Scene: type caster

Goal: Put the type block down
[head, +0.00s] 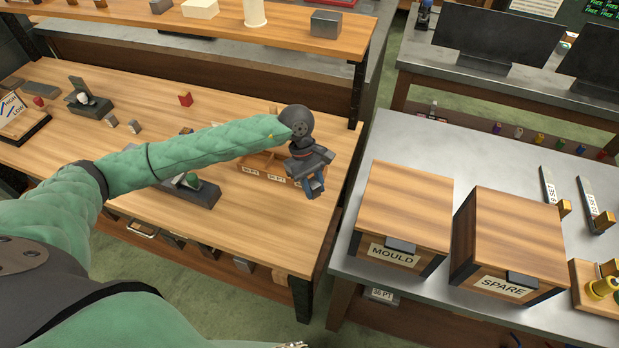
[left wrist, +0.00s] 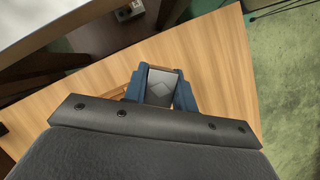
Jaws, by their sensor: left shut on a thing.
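My left gripper (head: 314,188) is over the right end of the wooden workbench (head: 110,200), beside a wooden tray with labelled compartments (head: 262,166). In the left wrist view the blue fingers of my left gripper (left wrist: 160,90) are shut on a grey metal type block (left wrist: 163,86) with a diamond mark on its face. Bench wood shows around it; I cannot tell whether the block touches the surface. The gripper hides part of the tray and its right label. My right gripper is not in view.
Small grey blocks (head: 135,127) and a dark fixture (head: 190,190) stand on the bench to the left. A shelf (head: 290,35) runs along the back. Across a gap, a grey table holds the MOULD box (head: 400,205) and SPARE box (head: 508,240).

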